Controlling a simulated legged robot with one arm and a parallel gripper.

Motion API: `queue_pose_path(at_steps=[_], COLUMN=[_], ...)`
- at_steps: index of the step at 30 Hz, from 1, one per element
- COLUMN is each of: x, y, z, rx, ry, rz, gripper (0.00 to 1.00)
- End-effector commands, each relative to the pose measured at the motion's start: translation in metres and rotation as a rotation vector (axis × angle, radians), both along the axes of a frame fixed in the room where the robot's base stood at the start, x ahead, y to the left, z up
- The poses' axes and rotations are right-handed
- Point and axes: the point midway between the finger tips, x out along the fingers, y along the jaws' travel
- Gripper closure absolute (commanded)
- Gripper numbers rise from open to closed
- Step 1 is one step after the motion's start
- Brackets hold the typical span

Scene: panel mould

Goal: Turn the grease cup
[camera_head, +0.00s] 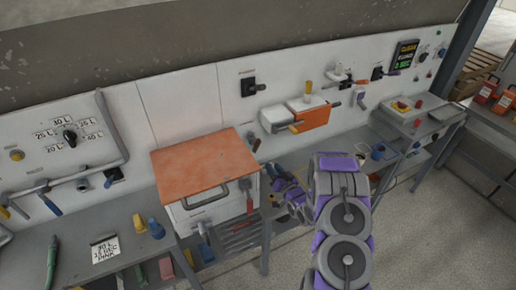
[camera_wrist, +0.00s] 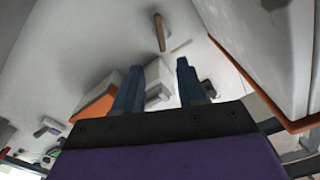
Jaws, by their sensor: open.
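I cannot tell for certain which fitting is the grease cup. In the wrist view a brown peg-like handle (camera_wrist: 160,32) stands out from the white panel, beyond my fingertips. My gripper (camera_wrist: 158,78) shows there as two dark blue fingers, spread apart, with no object visibly held. A pale grey block lies behind the gap, farther off. In the head view my gripper (camera_head: 280,184) is in front of the panel, just right of the orange-topped cabinet, partly hidden by my purple and grey arm. Small fittings with handles (camera_head: 252,140) sit on the panel above it.
The orange-topped white cabinet (camera_head: 205,163) stands close left of my gripper; its side also fills the wrist view's upper right (camera_wrist: 265,45). A white-and-orange box (camera_head: 308,115) juts from the panel. A grey bench (camera_head: 150,260) is at left. Open floor (camera_head: 440,215) lies at right.

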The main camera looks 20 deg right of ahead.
Motion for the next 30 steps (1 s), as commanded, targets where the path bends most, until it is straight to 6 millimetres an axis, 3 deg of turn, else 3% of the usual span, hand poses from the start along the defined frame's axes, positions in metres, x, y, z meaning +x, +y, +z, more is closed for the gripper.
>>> queue_pose_path(at_steps=[3,18,30], x=[0.026,0.108,0.139], y=[0.003,0.005,0.005], z=[-0.001,0.000,-0.001], rx=[-0.002,-0.001,0.001], ry=[-0.001,-0.001,0.002], rz=[0.004,0.004,0.001], gripper=[0.60,0.60,0.60])
